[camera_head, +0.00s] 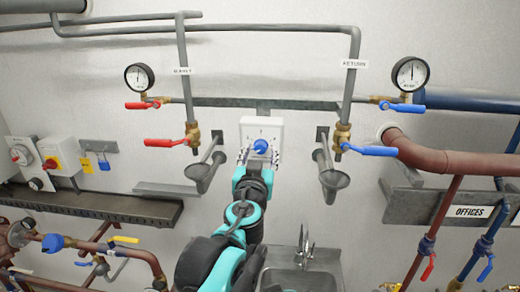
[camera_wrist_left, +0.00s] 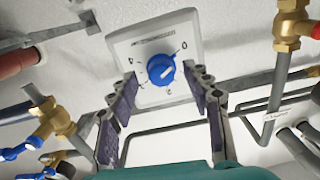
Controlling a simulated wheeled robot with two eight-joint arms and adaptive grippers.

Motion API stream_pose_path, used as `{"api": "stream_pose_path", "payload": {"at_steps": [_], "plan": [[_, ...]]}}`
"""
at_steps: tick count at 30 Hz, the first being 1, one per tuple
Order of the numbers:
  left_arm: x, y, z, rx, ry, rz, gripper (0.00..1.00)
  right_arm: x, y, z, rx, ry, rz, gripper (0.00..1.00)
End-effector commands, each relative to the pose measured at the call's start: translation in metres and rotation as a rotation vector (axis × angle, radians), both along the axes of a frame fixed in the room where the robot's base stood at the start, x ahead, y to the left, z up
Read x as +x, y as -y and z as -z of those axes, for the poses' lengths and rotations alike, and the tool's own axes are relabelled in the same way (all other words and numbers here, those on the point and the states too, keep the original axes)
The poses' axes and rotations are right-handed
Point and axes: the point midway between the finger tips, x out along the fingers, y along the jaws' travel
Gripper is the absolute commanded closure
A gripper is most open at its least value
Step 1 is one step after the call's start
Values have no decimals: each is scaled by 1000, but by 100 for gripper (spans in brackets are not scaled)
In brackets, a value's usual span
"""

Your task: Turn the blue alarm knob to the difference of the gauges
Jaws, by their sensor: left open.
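The blue alarm knob (camera_head: 261,146) sits on a white square dial plate (camera_head: 273,132) on the wall; it also shows in the left wrist view (camera_wrist_left: 161,70), with 0, 2 and 4 printed around it. My left gripper (camera_head: 258,158) is open in front of the plate. In the left wrist view its fingers (camera_wrist_left: 162,86) stand on either side of the knob, with gaps; I cannot tell their depth. The left gauge (camera_head: 139,77) and right gauge (camera_head: 410,74) have needles roughly upright; their numbers are too small to read. My right gripper is not in view.
Grey funnels (camera_head: 200,175) (camera_head: 333,180) flank the plate. Red valve handles (camera_head: 165,143) are at left and blue ones (camera_head: 370,150) at right. A grey shelf (camera_head: 90,204) and a sink (camera_head: 300,278) are lower down.

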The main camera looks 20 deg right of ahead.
Motion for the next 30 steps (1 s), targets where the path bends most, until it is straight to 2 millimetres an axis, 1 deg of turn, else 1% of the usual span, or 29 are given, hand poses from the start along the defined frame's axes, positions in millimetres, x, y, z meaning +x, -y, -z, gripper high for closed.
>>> {"api": "stream_pose_path", "payload": {"at_steps": [1,4,12,13,14,15,17,18,26,30], "plan": [[4,2,-1,0,0,-1,50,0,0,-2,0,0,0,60],[9,5,0,0,0,0,50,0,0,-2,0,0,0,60],[10,5,0,0,0,0,50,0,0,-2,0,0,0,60],[11,5,0,0,0,-1,56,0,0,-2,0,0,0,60],[10,5,0,0,0,-1,64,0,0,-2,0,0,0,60],[10,5,0,0,0,-1,74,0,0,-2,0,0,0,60],[10,5,0,0,0,-1,90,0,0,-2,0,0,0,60],[10,5,0,0,0,-1,100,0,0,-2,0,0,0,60],[10,5,0,8,5,0,100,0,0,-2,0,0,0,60],[10,5,0,40,23,0,100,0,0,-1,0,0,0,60]]}}
